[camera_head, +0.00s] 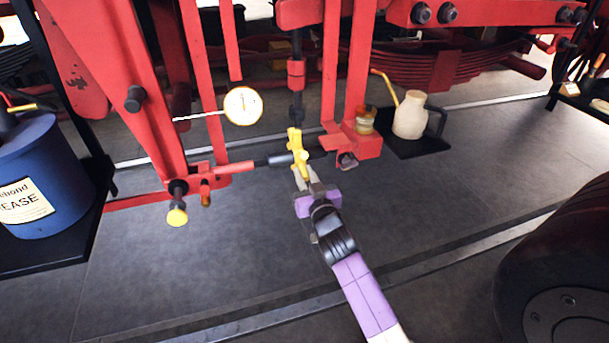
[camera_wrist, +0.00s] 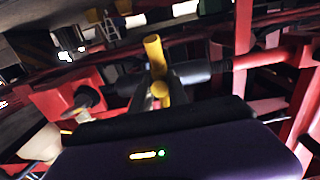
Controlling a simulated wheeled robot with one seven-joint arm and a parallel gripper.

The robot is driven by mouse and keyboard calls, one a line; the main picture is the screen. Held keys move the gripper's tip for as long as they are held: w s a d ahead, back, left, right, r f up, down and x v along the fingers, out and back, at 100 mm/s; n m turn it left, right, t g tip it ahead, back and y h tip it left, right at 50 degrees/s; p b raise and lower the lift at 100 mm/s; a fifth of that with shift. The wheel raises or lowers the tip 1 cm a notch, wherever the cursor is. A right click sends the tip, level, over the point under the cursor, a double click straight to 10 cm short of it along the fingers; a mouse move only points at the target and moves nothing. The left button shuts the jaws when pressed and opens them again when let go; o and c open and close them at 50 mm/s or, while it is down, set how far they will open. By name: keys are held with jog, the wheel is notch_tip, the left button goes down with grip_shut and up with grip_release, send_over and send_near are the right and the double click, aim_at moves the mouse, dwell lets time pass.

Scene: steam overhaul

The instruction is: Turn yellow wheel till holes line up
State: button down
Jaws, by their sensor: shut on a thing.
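The yellow wheel (camera_head: 297,146) sits on a black and red horizontal rod (camera_head: 268,159) between the red frame's uprights. It has stubby spokes; one also shows in the wrist view (camera_wrist: 155,55). My gripper (camera_head: 304,180) reaches up from below and is shut on a lower spoke of the wheel. In the wrist view my fingers (camera_wrist: 160,92) stand close on both sides of a yellow spoke. The dark rod (camera_wrist: 195,73) runs sideways behind it. I cannot make out any holes lining up.
A round white dial gauge (camera_head: 243,105) stands left of the wheel. A yellow-tipped knob (camera_head: 177,216) hangs at the lower left. A cream oil can (camera_head: 410,115) stands on a black tray at right, and a blue grease tub (camera_head: 38,180) at left. The floor below is clear.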

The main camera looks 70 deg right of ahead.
aim_at(305, 156)
jog(key=shift+a+r+p, duration=0.1)
jog(key=shift+r+p, duration=1.05)
jog(key=shift+r, duration=0.5)
jog(key=shift+w+d+r+p, duration=0.15)
jog(key=shift+d+r+p, duration=0.05)
jog(key=shift+r+p, duration=0.6)
jog(key=shift+w+d+r+p, duration=0.15)
jog(key=shift+d+r+p, duration=0.05)
jog(key=shift+r+p, duration=0.35)
jog(key=shift+r, duration=0.1)
jog(key=shift+w+d+r+p, duration=0.15)
jog(key=shift+r+p, duration=0.3)
jog(key=shift+w+d+r+p, duration=0.2)
jog(key=shift+d+r+p, duration=0.05)
jog(key=shift+r+p, duration=0.1)
